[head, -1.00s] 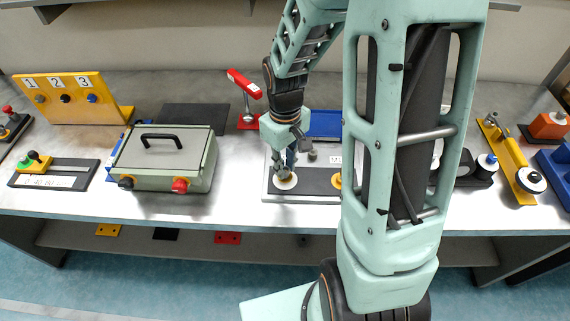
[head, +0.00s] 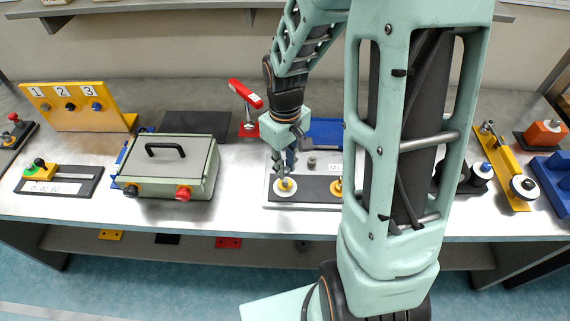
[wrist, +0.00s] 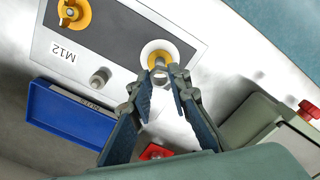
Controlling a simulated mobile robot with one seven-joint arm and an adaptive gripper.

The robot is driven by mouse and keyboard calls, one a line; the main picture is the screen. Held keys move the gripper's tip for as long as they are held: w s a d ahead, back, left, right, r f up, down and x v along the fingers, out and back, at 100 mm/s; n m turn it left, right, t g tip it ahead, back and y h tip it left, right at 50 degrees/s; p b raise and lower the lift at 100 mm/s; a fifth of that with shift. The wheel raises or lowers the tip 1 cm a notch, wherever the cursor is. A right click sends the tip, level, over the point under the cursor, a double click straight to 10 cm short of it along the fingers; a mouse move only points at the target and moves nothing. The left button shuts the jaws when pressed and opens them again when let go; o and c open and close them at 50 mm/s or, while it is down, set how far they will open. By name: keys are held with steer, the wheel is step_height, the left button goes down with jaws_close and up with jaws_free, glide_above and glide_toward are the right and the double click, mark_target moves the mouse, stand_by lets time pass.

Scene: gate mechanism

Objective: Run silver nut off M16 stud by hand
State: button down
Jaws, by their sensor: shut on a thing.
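A light plate with a dark panel (head: 310,188) lies on the bench. A stud on it has a white disc and a yellow ring (wrist: 172,51) around its base; the white disc (head: 285,195) also shows in the head view. My gripper (wrist: 159,78) points down at this stud, its two dark fingers shut on the silver nut (wrist: 159,69) at the stud's top. The fingers partly hide the nut, and I cannot tell how far it sits on the thread. A second yellow piece (wrist: 75,14) is by the M12 label (wrist: 66,50).
A bare grey post (wrist: 100,77) stands on the plate beside the panel. A blue tray (wrist: 70,112) lies behind it. A red-handled clamp (head: 246,95) stands behind the gripper.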

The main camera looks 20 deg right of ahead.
steer(key=shift+r, duration=0.2)
steer(key=shift+r+p, duration=1.25)
steer(key=shift+r, duration=0.2)
steer(key=shift+f, duration=0.1)
